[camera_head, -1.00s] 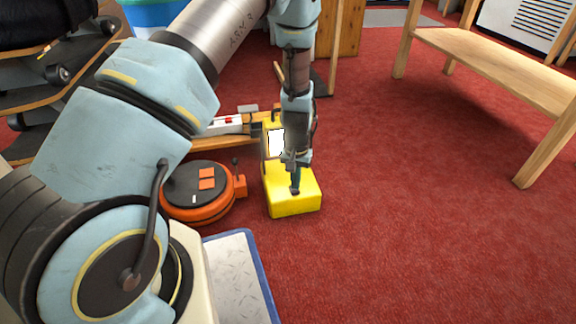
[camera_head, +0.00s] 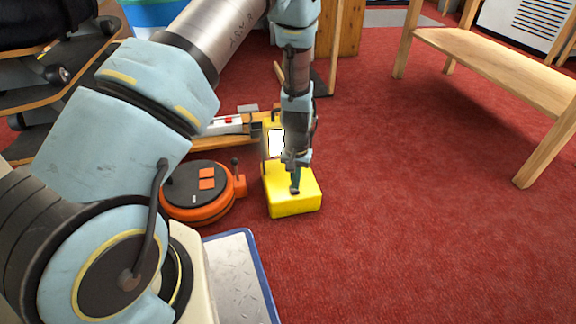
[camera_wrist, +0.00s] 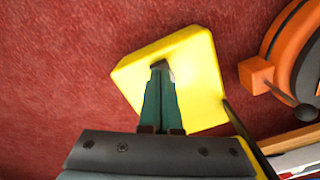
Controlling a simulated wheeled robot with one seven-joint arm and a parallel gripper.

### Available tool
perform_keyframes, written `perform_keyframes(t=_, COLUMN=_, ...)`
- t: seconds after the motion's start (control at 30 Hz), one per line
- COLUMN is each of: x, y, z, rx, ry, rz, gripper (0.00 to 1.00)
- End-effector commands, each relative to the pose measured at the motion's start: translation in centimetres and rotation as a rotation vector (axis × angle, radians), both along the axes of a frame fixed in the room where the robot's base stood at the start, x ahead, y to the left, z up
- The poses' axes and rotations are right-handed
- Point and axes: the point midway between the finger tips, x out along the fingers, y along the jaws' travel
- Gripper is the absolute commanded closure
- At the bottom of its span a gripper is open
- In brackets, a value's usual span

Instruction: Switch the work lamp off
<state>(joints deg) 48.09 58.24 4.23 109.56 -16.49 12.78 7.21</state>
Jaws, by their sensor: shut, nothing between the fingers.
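The work lamp is yellow, with a block-like base (camera_head: 292,203) on the red floor and a bright white panel (camera_head: 276,142) that looks lit. My arm partly covers the panel. The lamp base also shows in the wrist view (camera_wrist: 200,75). My gripper (camera_head: 295,189) points down at the top of the base, its fingers shut and empty. In the wrist view the closed fingertips (camera_wrist: 160,68) are over the yellow top, touching it or very close. A dark spot is at the tips; I cannot tell whether it is the switch, which is otherwise hidden.
A round orange and black device (camera_head: 200,192) stands just left of the lamp. Behind it is a wooden board with a white and red item (camera_head: 228,122). A wooden bench (camera_head: 500,62) stands at the right. The red floor between is clear.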

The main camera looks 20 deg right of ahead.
Motion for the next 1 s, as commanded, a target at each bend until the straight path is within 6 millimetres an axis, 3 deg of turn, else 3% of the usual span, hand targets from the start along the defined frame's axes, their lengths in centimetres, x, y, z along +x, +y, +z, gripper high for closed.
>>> perform_keyframes(t=1.0, x=0.0, y=0.0, z=-1.2, rx=0.0, ry=0.0, rz=0.0, gripper=1.0)
